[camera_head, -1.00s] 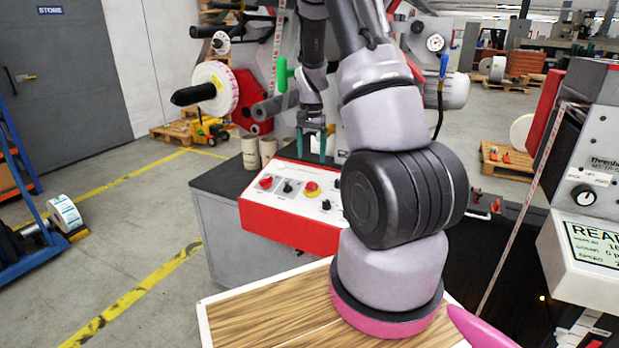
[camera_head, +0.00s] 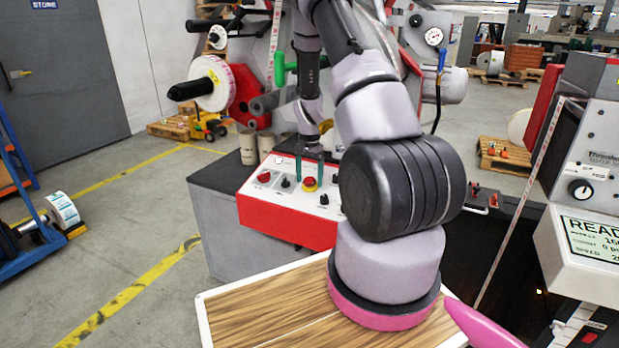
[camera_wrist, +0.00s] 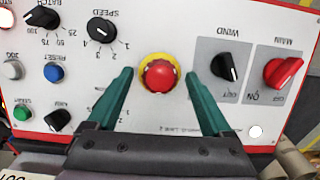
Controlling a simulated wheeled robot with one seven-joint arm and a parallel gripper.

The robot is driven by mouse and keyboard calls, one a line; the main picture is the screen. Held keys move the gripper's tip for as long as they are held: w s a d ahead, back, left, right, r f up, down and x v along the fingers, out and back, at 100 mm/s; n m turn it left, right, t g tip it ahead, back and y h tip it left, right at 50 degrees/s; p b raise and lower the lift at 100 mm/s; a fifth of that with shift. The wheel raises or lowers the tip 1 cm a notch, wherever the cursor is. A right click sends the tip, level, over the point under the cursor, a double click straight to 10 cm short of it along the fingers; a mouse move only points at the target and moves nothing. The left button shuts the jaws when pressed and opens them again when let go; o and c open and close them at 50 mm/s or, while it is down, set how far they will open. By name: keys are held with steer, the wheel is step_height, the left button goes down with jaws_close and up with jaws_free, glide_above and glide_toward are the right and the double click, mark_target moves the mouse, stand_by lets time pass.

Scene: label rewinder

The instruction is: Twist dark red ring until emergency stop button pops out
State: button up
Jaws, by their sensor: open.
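The emergency stop button (camera_wrist: 160,77) is a red mushroom head with a dark red ring around it, on a yellow base (camera_wrist: 144,62). It sits on the white panel with a red frame, and it also shows in the head view (camera_head: 309,181). My gripper (camera_wrist: 160,78) is open, with its two green fingers on either side of the button and apart from it. In the head view my gripper (camera_head: 309,168) hangs just above the button. I cannot tell the exact height of the fingertips over the panel.
In the wrist view, a red MAIN switch (camera_wrist: 284,72) and a black WIND knob (camera_wrist: 229,66) lie right of the button. A SPEED knob (camera_wrist: 101,30), a blue RESET button (camera_wrist: 54,73) and a green START button (camera_wrist: 22,114) lie left.

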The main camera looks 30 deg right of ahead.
jaws_close()
steer(key=m, duration=0.3)
steer(key=shift+s+m+t, duration=0.1)
steer(key=shift+m+t, duration=0.2)
steer(key=shift+t, duration=0.1)
steer(key=shift+s+m+t+y, duration=0.1)
steer(key=shift+m+t+y, duration=0.35)
steer(key=shift+m, duration=1.65)
steer(key=shift+t, duration=0.25)
